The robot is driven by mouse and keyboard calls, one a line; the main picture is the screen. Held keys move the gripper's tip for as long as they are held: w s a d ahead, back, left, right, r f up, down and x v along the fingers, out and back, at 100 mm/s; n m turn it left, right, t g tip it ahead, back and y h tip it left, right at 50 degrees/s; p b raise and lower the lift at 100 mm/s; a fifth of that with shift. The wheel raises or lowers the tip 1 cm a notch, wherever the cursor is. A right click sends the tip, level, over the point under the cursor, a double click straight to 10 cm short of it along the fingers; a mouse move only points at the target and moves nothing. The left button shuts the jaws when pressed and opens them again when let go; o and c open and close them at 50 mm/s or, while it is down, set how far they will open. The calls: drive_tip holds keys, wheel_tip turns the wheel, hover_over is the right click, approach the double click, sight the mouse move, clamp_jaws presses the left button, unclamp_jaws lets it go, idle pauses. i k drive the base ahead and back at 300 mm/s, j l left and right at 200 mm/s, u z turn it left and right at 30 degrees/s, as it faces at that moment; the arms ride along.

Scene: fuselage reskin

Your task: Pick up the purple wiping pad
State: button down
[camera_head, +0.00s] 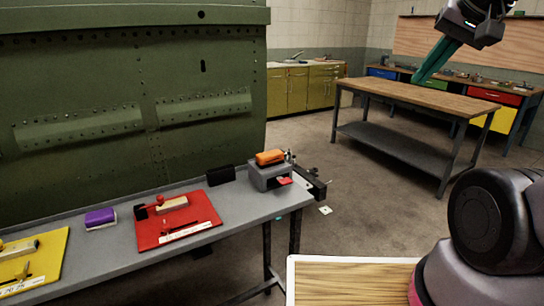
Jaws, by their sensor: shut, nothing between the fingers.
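The purple wiping pad (100,217) lies on the grey bench (215,248) at the left, between a yellow board and a red board. It has a purple top and a pale lower edge. My gripper (418,78) is high at the upper right, far from the pad. Its teal fingers point down and left. They look closed together, with nothing held between them.
The red board (193,229) and yellow board (48,262) carry small tools. A black block (221,175) and a grey vise-like fixture (268,176) with an orange piece (270,157) stand farther right. A green riveted panel (130,80) rises behind the bench. A wooden table (420,96) stands behind.

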sight(97, 219)
drive_tip(key=u, duration=1.85)
